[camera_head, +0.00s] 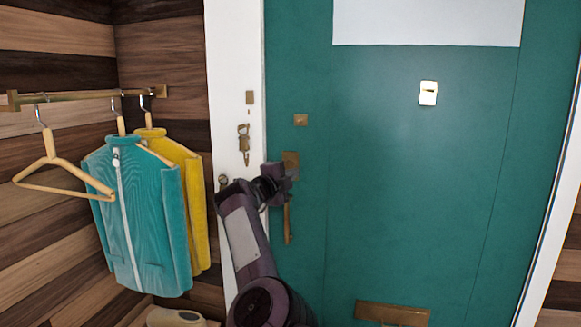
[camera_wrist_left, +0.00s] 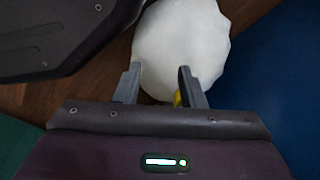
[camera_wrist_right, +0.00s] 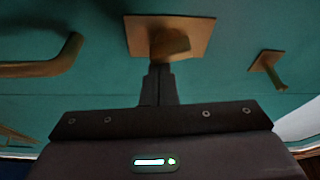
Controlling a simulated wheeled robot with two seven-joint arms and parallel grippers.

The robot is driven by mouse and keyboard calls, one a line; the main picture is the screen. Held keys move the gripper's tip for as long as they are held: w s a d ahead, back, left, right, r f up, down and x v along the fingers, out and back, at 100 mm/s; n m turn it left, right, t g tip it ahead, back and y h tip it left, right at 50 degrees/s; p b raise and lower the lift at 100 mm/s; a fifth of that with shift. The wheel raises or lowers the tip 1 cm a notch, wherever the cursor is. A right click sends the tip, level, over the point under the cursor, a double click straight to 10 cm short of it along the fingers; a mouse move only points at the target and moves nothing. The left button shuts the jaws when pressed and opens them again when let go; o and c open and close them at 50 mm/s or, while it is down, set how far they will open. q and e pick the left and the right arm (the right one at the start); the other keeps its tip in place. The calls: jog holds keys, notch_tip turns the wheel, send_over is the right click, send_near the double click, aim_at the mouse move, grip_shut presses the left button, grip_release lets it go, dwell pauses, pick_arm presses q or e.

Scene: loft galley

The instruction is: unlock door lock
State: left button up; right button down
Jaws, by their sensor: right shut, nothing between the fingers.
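The teal door (camera_head: 410,170) fills the right of the head view. A square brass lock plate (camera_head: 291,158) with a knob sits on its left edge; it also shows large in the right wrist view (camera_wrist_right: 140,38). My right gripper (camera_head: 287,174) is shut, its fingertips (camera_wrist_right: 160,68) right at the knob (camera_wrist_right: 172,42); I cannot tell whether they touch. The fingers hide part of the knob. My left gripper (camera_wrist_left: 156,80) shows only in the left wrist view. Its fingers are apart, with nothing gripped.
A brass handle (camera_head: 287,222) hangs below the lock, and a small brass fitting (camera_head: 300,119) is above it. A chain fitting (camera_head: 243,140) is on the white frame. Jackets (camera_head: 135,215) hang left. A pale round object (camera_wrist_left: 180,45) lies beyond my left fingers.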

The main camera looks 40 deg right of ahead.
pick_arm(q)
jog(key=shift+s, duration=0.1)
jog(key=shift+s+a+f, duration=0.1)
jog(key=shift+s+f, duration=0.05)
jog(key=shift+s, duration=0.35)
